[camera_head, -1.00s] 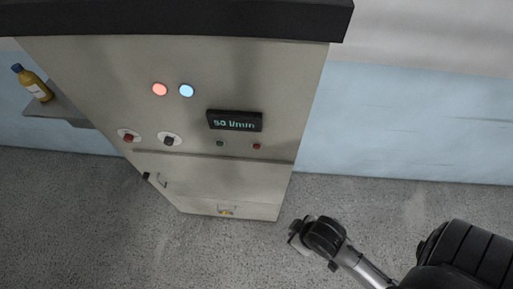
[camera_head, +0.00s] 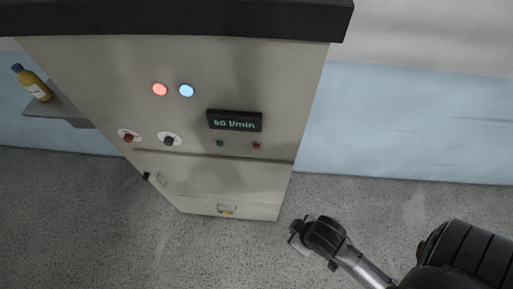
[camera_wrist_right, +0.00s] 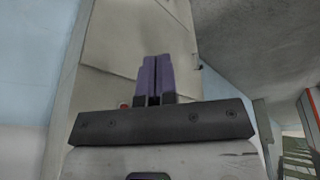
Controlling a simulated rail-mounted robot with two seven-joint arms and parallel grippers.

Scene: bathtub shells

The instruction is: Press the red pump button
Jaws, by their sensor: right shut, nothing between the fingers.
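A small red button (camera_head: 256,146) sits on the grey cabinet front (camera_head: 265,80), below the black display. A larger red knob (camera_head: 128,138) on a white disc is at the left of the same panel. My right gripper (camera_wrist_right: 155,62) is shut and empty, with its purple fingers together in front of the cabinet in the right wrist view. A small red spot (camera_wrist_right: 125,105) shows just left of the fingers there; I cannot tell which control it is. In the head view my right arm is low at the right, apart from the red button. My left gripper is not in view.
The display (camera_head: 234,121) reads about 50 l/min. A dark green button (camera_head: 220,143), a black knob (camera_head: 169,140), a red lamp (camera_head: 160,89) and a blue lamp (camera_head: 186,90) share the panel. A yellow bottle (camera_head: 37,86) stands on a left shelf. The floor at right looks clear.

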